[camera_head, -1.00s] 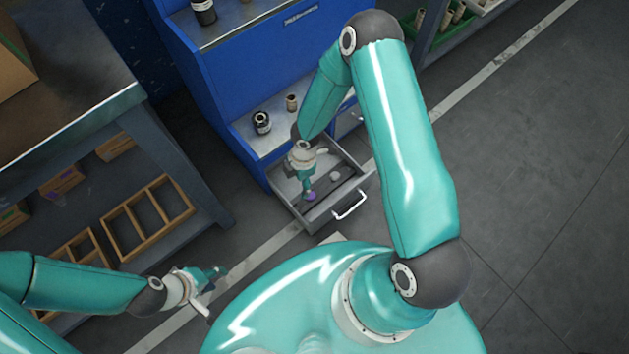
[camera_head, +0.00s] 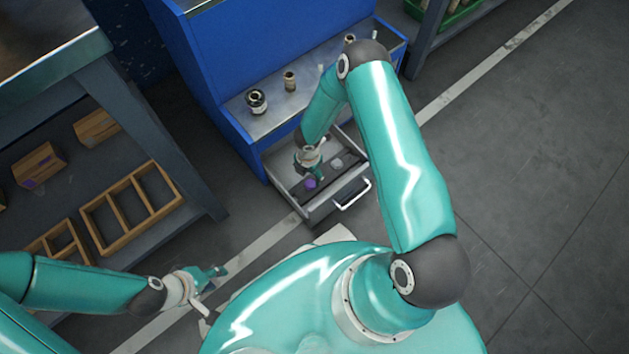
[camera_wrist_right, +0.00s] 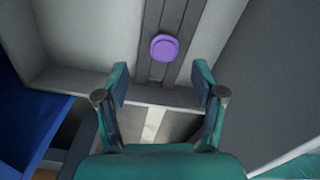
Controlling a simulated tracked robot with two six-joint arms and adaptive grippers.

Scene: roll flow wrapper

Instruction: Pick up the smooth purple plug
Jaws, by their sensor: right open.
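The purple plug (camera_head: 310,183) is a small round piece in the open drawer (camera_head: 320,208) of the blue cabinet. In the right wrist view the plug (camera_wrist_right: 164,47) lies on a dark strip on the drawer floor, ahead of the fingers and roughly between their lines. My right gripper (camera_head: 318,174) is over the drawer beside the plug; in its wrist view the fingers (camera_wrist_right: 161,88) are spread apart with nothing between them. My left gripper (camera_head: 219,270) is over the floor at lower left, away from the drawer; its finger opening is too small to tell.
A pale round piece (camera_head: 337,163) also lies in the drawer. Small jars and cylinders, one a dark jar (camera_head: 256,101), stand on the cabinet ledge above. The drawer's handle (camera_head: 353,194) sticks out in front. A workbench with wooden trays (camera_head: 130,210) is at left.

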